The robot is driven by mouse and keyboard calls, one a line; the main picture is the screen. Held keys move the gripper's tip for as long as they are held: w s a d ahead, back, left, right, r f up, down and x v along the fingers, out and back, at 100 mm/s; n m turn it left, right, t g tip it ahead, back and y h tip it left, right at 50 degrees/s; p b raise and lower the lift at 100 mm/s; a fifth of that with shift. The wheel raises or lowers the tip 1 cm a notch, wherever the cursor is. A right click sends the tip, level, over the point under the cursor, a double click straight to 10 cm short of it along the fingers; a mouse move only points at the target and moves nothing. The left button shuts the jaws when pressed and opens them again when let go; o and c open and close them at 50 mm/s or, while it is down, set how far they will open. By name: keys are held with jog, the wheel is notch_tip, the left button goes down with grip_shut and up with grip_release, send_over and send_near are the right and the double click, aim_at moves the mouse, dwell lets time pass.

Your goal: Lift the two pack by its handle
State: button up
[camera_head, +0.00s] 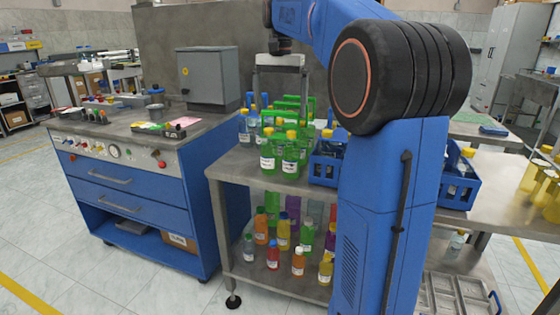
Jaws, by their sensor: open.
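Several bottle packs with green or blue parts stand close together on the steel table's left end. The front two pack (280,152) holds two green bottles with yellow caps and white labels, side by side and upright. Green handle-like loops (292,103) rise among the packs; I cannot tell which loop belongs to which pack. My gripper (280,94) points down over the group, its two fingers spread apart and nothing seen held. Its fingertips are close to the green loops, and I cannot tell whether they touch.
A blue crate (325,170) stands right of the packs, and another blue crate (458,187) shows behind my arm. Several coloured bottles (283,232) stand on the lower shelf. A blue workbench (130,190) with a grey box (207,77) is on the left.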

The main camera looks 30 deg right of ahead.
aim_at(280, 136)
jog(key=shift+s+a+f, duration=0.1)
jog(key=shift+s+f, duration=0.05)
jog(key=shift+f, duration=2.95)
jog(key=shift+c, duration=0.3)
